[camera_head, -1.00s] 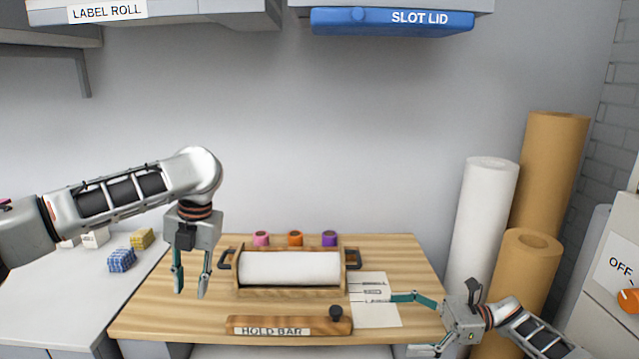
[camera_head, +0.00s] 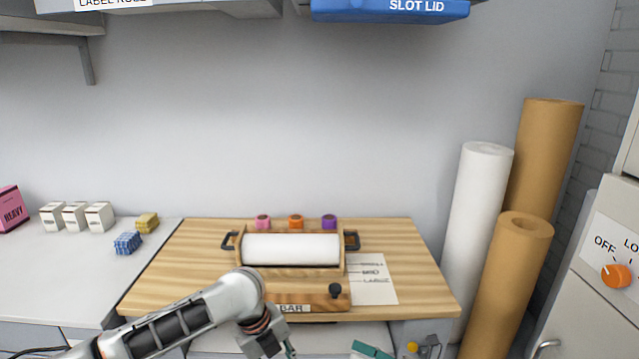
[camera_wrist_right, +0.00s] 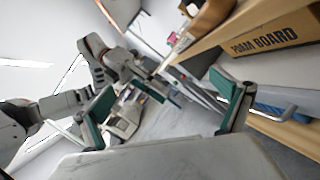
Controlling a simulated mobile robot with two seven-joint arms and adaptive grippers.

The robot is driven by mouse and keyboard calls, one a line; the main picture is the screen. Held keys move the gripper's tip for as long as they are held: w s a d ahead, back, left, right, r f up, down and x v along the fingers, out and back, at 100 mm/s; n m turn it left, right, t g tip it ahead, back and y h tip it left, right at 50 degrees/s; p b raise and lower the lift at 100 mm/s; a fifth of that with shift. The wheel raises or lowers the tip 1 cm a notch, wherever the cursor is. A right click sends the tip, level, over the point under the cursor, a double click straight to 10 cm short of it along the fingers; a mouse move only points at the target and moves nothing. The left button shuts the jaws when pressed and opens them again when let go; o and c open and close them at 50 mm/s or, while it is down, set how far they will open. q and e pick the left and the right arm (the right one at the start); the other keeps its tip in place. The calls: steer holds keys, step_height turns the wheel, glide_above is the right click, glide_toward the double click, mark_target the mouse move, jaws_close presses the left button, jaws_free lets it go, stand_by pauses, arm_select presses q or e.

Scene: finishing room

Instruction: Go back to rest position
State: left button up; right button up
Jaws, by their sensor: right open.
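My left gripper (camera_head: 288,348) hangs low at the bottom edge of the head view, in front of the wooden worktop (camera_head: 200,262). Its body shows, but its fingers are mostly cut off, so its opening is unclear. My right gripper shows at the bottom of the head view only as a teal finger piece (camera_head: 371,350) in front of the worktop. In the right wrist view my right gripper (camera_wrist_right: 168,108) has its two teal fingers wide apart, with nothing between them. My left arm (camera_wrist_right: 110,65) also shows beyond them there.
A white roll in a wooden holder (camera_head: 291,249), a hold bar (camera_head: 312,300) and a size sheet (camera_head: 375,278) lie on the worktop. Tall rolls (camera_head: 480,230) stand at right, beside a cabinet with an orange knob (camera_head: 616,276). A FOAM BOARD box (camera_wrist_right: 275,40) shows in the wrist view.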

arm_select(q)
steer(key=s+d+f+n+t+h, duration=0.45)
steer(key=s+d+f+n, duration=0.4)
steer(key=n, duration=0.35)
steer(key=s+a+f+n+t+y, duration=0.2)
steer(key=s+a+n, duration=0.4)
steer(key=a, duration=0.4)
steer(key=s+a+f+n+t+y, duration=0.2)
steer(key=s+a+f+n+t, duration=0.1)
steer(key=s+a+n, duration=0.4)
steer(key=a+f, duration=0.1)
steer(key=a, duration=0.2)
steer(key=shift+s+a, duration=0.3)
arm_select(e)
steer(key=s+d+f+n+t+h, duration=0.1)
steer(key=s+d+f+n+h, duration=0.3)
steer(key=s+n, duration=0.4)
steer(key=s+d+f+n+t+h, duration=0.1)
steer(key=s+d+f+n+h, duration=0.3)
steer(key=n, duration=1.1)
steer(key=s+d+f+n+t+h, duration=0.1)
steer(key=s+d+f+n+h, duration=0.3)
steer(key=s+f+n+h, duration=0.4)
steer(key=s+f+n, duration=0.1)
steer(key=s+n, duration=0.2)
steer(key=s, duration=0.1)
steer(key=shift+s+n+t, duration=0.25)
steer(key=shift+n+t, duration=0.05)
steer(key=shift+t, duration=0.1)
